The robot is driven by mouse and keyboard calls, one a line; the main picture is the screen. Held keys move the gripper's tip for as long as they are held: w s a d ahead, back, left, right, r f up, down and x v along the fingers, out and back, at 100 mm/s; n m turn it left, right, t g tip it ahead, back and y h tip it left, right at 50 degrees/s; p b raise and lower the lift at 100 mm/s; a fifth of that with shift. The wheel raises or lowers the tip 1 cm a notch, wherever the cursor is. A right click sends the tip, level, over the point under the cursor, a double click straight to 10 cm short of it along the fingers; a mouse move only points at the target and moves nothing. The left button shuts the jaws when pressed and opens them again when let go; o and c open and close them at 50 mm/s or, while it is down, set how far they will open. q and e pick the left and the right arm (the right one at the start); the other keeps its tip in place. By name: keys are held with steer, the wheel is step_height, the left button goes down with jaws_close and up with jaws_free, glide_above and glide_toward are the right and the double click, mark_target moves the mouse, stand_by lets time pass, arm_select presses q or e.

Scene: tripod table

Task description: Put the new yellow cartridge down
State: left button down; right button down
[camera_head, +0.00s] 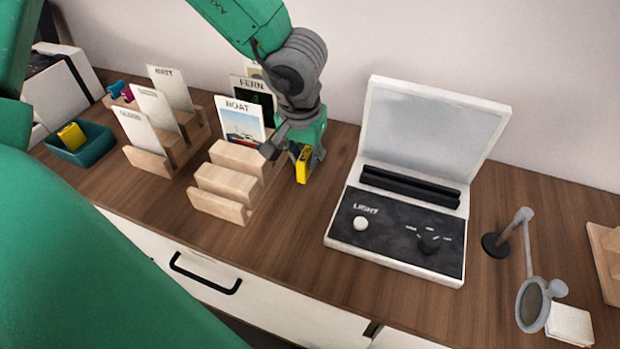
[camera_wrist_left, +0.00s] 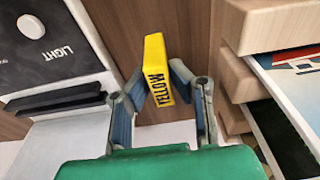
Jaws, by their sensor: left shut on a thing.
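The new yellow cartridge (camera_head: 304,167) is between the fingers of my left gripper (camera_head: 296,154), which is shut on it. It is upright, low by the wooden tabletop, between the card racks and the light box; I cannot tell whether its bottom touches the table. In the left wrist view the cartridge (camera_wrist_left: 155,68) shows the word YELLOW between the two fingers of the left gripper (camera_wrist_left: 158,85). Another yellow cartridge (camera_head: 71,135) lies in a teal tray (camera_head: 92,149) at the far left. My right gripper is not in view.
A wooden card rack (camera_head: 219,207) with BOAT and FERN cards stands just left of the gripper. The light box (camera_head: 394,232) stands to the right. A magnifier stand (camera_head: 497,243) is farther right. Bare tabletop (camera_head: 290,230) lies in front of the gripper.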

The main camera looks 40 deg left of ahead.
mark_target(307, 175)
arm_select(q)
steer(key=f, duration=0.1)
steer(key=f+b, duration=0.1)
steer(key=f, duration=0.1)
steer(key=f+b, duration=0.1)
steer(key=f, duration=0.1)
steer(key=shift+d, duration=0.3)
steer(key=shift+a, duration=0.15)
steer(key=c, duration=1.5)
jaws_free()
steer(key=shift+a, duration=0.1)
steer(key=shift+o, duration=0.2)
